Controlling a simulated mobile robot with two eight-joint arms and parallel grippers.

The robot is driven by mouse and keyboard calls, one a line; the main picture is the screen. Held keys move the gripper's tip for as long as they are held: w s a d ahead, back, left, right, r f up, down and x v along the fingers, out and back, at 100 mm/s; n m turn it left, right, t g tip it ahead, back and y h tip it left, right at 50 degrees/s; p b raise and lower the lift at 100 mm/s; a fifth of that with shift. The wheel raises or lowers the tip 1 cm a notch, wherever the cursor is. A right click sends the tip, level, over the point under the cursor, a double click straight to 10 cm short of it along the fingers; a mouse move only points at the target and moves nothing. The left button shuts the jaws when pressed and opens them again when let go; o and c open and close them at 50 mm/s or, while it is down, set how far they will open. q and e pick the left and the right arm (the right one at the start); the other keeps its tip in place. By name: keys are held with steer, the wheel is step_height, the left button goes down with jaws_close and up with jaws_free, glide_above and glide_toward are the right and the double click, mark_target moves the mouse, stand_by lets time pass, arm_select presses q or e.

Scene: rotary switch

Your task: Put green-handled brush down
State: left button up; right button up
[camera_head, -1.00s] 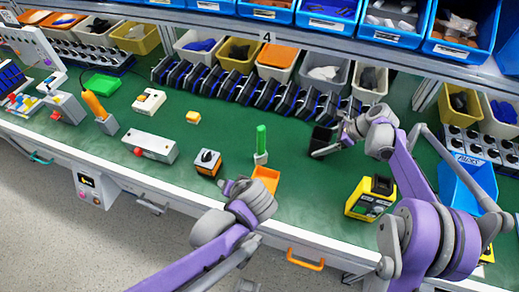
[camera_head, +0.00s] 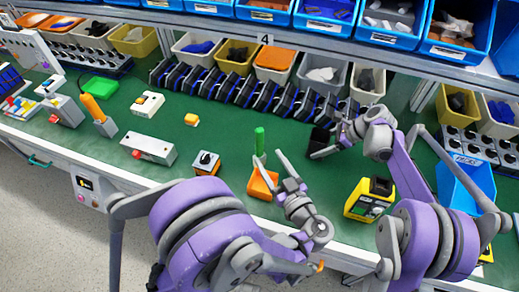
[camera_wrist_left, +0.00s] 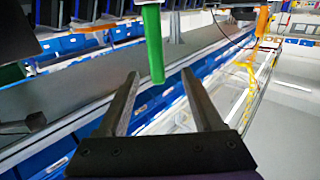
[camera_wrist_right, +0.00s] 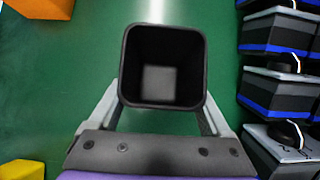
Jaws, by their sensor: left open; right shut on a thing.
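The green-handled brush (camera_head: 259,143) stands upright on the green bench in the head view; its lower part is hidden behind my left gripper. My left gripper (camera_head: 268,160) is open beside the brush. In the left wrist view the green handle (camera_wrist_left: 152,42) comes down from the top, its end near the gap between the open fingertips (camera_wrist_left: 160,75); I cannot tell whether they touch it. My right gripper (camera_wrist_right: 158,105) is shut on a black square cup (camera_wrist_right: 165,108), which looks empty. The cup also shows in the head view (camera_head: 319,139), to the right of the brush.
A rotary switch box (camera_head: 206,163) is to the left. A yellow-black device (camera_head: 369,200) is at right. Several black-blue switches (camera_head: 230,90) line the back.

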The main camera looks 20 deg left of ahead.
mark_target(261, 142)
arm_select(q)
steer(key=x, duration=0.8)
steer(key=shift+w, duration=0.45)
jaws_close()
stand_by(0.9)
